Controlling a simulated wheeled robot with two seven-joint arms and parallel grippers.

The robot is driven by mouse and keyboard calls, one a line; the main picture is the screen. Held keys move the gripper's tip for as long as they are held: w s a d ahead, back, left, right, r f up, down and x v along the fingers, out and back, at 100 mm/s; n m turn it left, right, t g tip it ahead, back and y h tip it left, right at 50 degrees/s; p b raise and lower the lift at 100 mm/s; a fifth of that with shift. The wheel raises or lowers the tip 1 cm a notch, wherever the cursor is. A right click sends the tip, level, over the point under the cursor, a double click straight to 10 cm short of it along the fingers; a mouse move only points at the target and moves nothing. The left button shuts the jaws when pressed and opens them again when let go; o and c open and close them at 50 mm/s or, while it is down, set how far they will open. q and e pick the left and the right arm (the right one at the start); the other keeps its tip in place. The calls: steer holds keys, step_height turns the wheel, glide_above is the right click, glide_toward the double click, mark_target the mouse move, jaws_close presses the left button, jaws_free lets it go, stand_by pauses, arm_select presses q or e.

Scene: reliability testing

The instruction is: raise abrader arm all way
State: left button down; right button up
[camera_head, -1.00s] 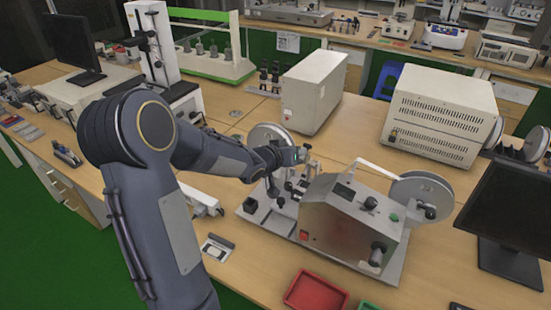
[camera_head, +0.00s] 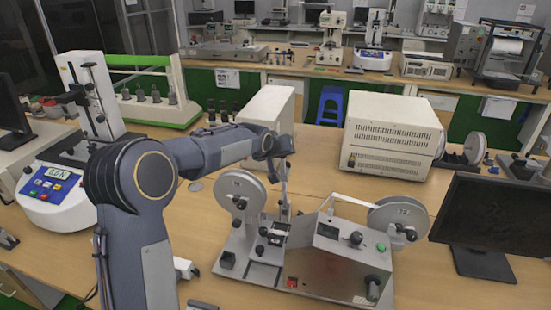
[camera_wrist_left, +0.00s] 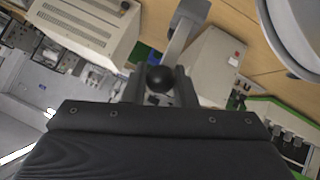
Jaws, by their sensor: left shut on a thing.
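The abrader (camera_head: 330,250) stands on the bench in the head view, with a grey box body, a display, knobs and a reel on each side. Its arm (camera_head: 284,190) stands roughly upright between the left reel (camera_head: 241,192) and the box. My left gripper (camera_head: 277,148) is at the arm's top end. In the left wrist view, its fingers are shut on a black ball knob (camera_wrist_left: 160,79), with the metal arm (camera_wrist_left: 183,32) behind it. The fingertips are small and partly hidden in the head view. My right gripper is not in view.
A white box (camera_head: 268,117) stands behind the abrader, and a large vented cream unit (camera_head: 393,135) is at the back right. A dark monitor (camera_head: 497,218) stands to the right. A force tester (camera_head: 55,195) is at the left. Bare bench shows around the abrader.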

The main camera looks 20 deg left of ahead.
arm_select(q)
steer(key=shift+w+f, duration=0.15)
steer(key=shift+w, duration=0.05)
stand_by(0.3)
steer(key=c, duration=1.5)
jaws_free()
steer(key=shift+o, duration=1.3)
steer(key=shift+w, duration=0.3)
steer(key=shift+s, duration=0.1)
steer(key=shift+s+r, duration=0.4)
steer(key=shift+s, duration=0.05)
steer(key=b+v, duration=0.2)
steer(key=v, duration=0.4)
steer(key=shift+s+r, duration=0.2)
steer(key=shift+s, duration=0.1)
